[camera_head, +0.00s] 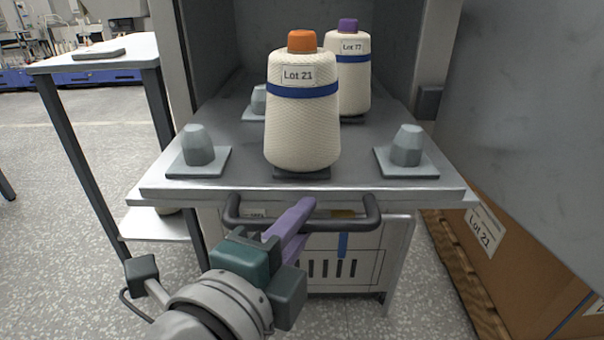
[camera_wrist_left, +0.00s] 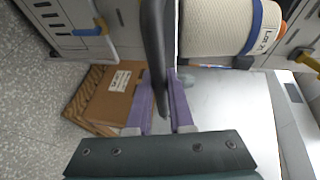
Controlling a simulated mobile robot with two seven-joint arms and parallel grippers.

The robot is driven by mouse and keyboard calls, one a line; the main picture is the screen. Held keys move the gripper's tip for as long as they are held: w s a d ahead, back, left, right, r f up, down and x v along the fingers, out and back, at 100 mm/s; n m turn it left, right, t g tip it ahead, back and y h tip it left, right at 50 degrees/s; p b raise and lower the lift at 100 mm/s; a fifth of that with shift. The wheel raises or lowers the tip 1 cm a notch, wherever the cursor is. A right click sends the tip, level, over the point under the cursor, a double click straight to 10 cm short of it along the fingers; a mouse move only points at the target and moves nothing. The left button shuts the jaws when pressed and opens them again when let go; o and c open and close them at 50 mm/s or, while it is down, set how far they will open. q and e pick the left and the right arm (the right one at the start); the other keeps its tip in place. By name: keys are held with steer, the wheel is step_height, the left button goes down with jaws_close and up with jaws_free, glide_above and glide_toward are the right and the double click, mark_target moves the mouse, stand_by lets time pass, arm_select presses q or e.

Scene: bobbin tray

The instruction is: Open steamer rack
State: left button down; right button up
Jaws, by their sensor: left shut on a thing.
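The steamer rack (camera_head: 370,186) is a flat grey tray whose front part sticks out of the open steamer chamber. A dark bar handle (camera_head: 348,224) runs along its front. My left gripper (camera_head: 292,222) has its purple fingers closed around the middle of that handle. In the left wrist view, the handle (camera_wrist_left: 156,45) passes between the fingertips (camera_wrist_left: 159,82). A cream yarn cone with an orange top, Lot 21 (camera_head: 302,125), stands upright on the rack. A purple-topped cone (camera_head: 354,85) stands behind it. My right gripper is out of view.
Empty grey pegs stand front left (camera_head: 198,145), front right (camera_head: 407,145) and back left (camera_head: 258,100) on the rack. A side table (camera_head: 120,50) is at left. A cardboard box (camera_head: 510,260) and a large grey panel (camera_head: 530,110) are at right. Floor shows at lower left.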

arm_select(q)
steer(key=shift+s, duration=0.15)
steer(key=c, duration=0.8)
jaws_free()
steer(key=p+v, duration=0.2)
steer(key=v, duration=0.7)
steer(key=shift+s+a, duration=0.15)
steer(key=shift+s, duration=0.25)
steer(key=shift+r, duration=0.1)
